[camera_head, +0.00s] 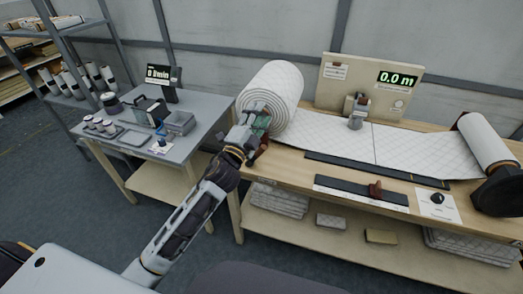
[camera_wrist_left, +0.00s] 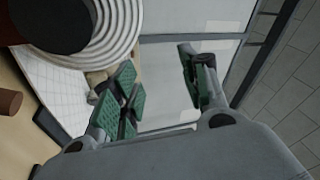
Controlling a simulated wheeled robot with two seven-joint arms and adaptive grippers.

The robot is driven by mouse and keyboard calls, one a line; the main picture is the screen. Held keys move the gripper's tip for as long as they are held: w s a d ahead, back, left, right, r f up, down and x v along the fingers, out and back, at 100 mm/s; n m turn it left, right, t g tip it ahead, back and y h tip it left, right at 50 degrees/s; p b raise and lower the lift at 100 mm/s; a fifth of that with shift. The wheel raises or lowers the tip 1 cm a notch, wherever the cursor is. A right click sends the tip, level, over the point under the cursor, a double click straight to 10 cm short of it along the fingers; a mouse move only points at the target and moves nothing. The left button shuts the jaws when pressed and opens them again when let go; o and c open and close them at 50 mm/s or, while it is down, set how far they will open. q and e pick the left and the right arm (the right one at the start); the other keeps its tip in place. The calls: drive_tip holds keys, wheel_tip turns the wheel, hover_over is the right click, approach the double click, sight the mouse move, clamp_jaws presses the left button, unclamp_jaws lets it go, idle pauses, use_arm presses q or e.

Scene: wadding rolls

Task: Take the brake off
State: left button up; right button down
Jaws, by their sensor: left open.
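My left gripper (camera_head: 258,121) is open at the near left side of the large white quilted roll (camera_head: 279,84), at the left end of the wooden bench. In the left wrist view my left gripper (camera_wrist_left: 160,85) has its green-padded fingers apart with nothing between them. A reddish-brown handle (camera_head: 258,152) shows just below the gripper; it may be the brake, but the arm partly covers it. A brown cylindrical knob (camera_wrist_left: 9,101) at the left edge of the wrist view may be the same part, apart from the fingers. My right gripper is not in view.
The bench carries a flat quilted sheet (camera_head: 330,135), a black rail with a red-brown knob (camera_head: 375,190), and a panel reading 0.0 m (camera_head: 397,79). A grey side table (camera_head: 190,147) with trays and jars stands left. A second white roll (camera_head: 487,140) is at right.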

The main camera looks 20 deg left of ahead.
use_arm(q)
drive_tip(key=d+r+m+g+h, duration=0.4)
drive_tip(key=d+r+m+h, duration=0.45)
drive_tip(key=m+h, duration=0.6)
drive_tip(key=m+g+y, duration=1.3)
drive_tip(key=m+g, duration=0.2)
drive_tip(key=m, duration=0.7)
approach(260, 148)
drive_tip(key=shift+n, duration=0.25)
drive_tip(key=x, duration=0.5)
drive_tip(key=shift+w+f, duration=0.1)
drive_tip(key=shift+w, duration=0.2)
drive_tip(key=shift+y, duration=0.25)
drive_tip(key=p+x, duration=0.1)
drive_tip(key=x, duration=0.4)
drive_tip(key=shift+d+f, duration=0.25)
drive_tip(key=shift+f, duration=0.45)
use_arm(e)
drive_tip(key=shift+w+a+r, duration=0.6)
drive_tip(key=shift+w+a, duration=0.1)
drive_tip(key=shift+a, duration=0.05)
